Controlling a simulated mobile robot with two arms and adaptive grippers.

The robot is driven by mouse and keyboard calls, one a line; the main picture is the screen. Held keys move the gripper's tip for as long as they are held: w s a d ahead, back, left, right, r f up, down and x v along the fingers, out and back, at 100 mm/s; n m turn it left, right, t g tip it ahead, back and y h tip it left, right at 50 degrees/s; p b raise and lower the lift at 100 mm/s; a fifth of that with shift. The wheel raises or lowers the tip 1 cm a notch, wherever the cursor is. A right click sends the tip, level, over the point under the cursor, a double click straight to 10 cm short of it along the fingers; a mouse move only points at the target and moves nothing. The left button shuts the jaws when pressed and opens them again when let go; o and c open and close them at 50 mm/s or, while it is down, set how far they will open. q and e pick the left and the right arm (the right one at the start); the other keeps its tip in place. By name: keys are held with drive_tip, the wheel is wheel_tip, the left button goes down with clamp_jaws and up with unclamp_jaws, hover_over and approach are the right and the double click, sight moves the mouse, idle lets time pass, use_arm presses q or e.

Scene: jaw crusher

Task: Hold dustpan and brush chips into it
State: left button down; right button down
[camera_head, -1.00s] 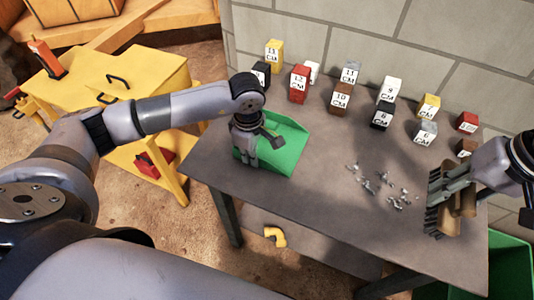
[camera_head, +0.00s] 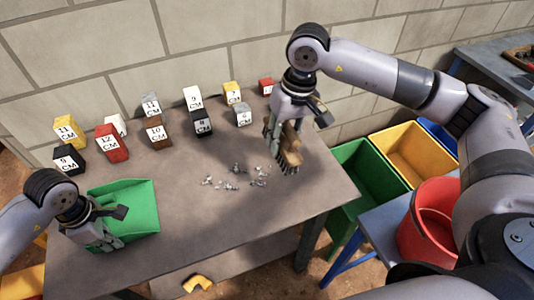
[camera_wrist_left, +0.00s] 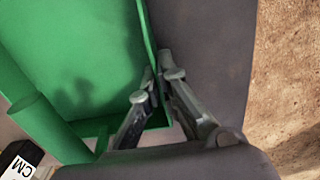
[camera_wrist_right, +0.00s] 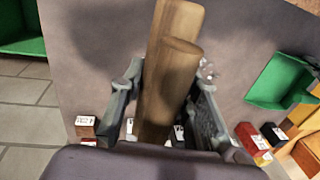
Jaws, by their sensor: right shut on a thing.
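The green dustpan (camera_head: 140,196) lies on the table at the left of the head view. My left gripper (camera_head: 112,238) is at its near side; in the left wrist view its fingers (camera_wrist_left: 157,88) straddle the dustpan's thin side wall (camera_wrist_left: 148,40) closely. Grey chips (camera_head: 235,178) lie scattered on the table between dustpan and brush. My right gripper (camera_head: 282,128) is shut on the brush's brown wooden handle (camera_wrist_right: 165,85). The brush (camera_head: 287,156) is right of the chips, dark bristles down; whether they touch the table I cannot tell.
Numbered blocks, including a red one (camera_head: 112,146) and a white one (camera_head: 193,98), stand along the table's back by the wall. Green (camera_head: 365,178) and yellow (camera_head: 415,150) bins and a red bucket (camera_head: 428,220) are off the table's right end. The table's front middle is clear.

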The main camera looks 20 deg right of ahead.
drive_tip(key=shift+h, duration=0.8)
drive_tip(key=shift+w+d+f, duration=1.05)
drive_tip(key=shift+d+f, duration=0.1)
drive_tip(key=shift+f, duration=1)
drive_tip(key=shift+w+d+f, duration=1.05)
drive_tip(key=shift+d+f, duration=0.05)
drive_tip(key=shift+f, duration=1.1)
drive_tip(key=shift+w+d+f, duration=1.05)
drive_tip(key=shift+d+f, duration=0.1)
drive_tip(key=shift+f, duration=1)
drive_tip(key=shift+f, duration=0.2)
drive_tip(key=shift+s+a+f, duration=0.1)
drive_tip(key=shift+s+a, duration=0.05)
drive_tip(key=shift+a, duration=18.05)
drive_tip(key=shift+a, duration=0.1)
